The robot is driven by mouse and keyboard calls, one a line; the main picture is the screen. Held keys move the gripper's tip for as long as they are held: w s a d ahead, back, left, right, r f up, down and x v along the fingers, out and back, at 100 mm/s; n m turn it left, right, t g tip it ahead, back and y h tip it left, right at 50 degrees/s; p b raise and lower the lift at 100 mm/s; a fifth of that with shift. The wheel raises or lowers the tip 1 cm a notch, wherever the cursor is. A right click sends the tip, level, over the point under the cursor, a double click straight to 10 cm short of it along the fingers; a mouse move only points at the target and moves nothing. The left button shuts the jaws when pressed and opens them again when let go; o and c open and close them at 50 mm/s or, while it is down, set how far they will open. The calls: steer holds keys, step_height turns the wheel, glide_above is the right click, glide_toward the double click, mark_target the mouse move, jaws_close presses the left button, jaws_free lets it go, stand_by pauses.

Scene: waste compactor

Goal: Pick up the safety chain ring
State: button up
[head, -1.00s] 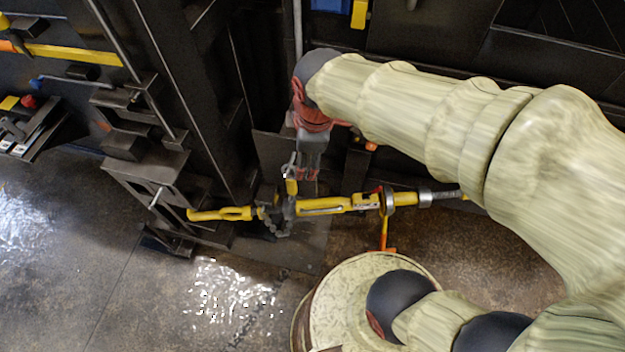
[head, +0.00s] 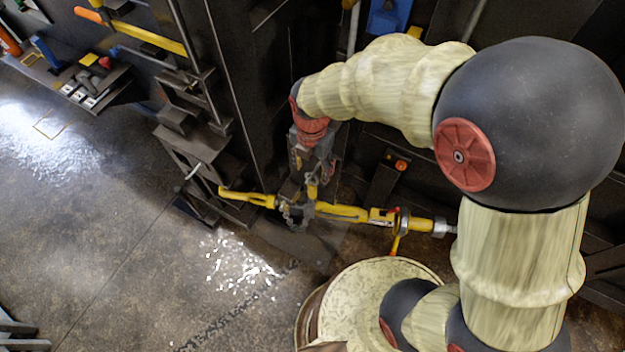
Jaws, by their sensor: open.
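My gripper (head: 314,176) points down from the end of my arm, in the middle of the head view. It is open, with its fingers close above the yellow bar. The safety chain (head: 291,212) is a dark grey chain hanging around the yellow ratchet bar (head: 345,212). A small yellow and metal piece (head: 312,190) stands up from the bar between or just behind the fingertips; it may hold the chain ring. The ring itself is too small and partly hidden to make out. I cannot tell whether the fingers touch anything.
A dark steel frame with a latch (head: 200,165) stands left of the bar. A control panel (head: 95,82) is at upper left.

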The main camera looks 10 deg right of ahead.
mark_target(312, 182)
steer(key=f, duration=0.5)
steer(key=f+b, duration=0.1)
steer(key=f, duration=0.1)
steer(key=shift+s+f, duration=0.3)
steer(key=shift+s, duration=0.05)
jaws_close()
stand_by(0.5)
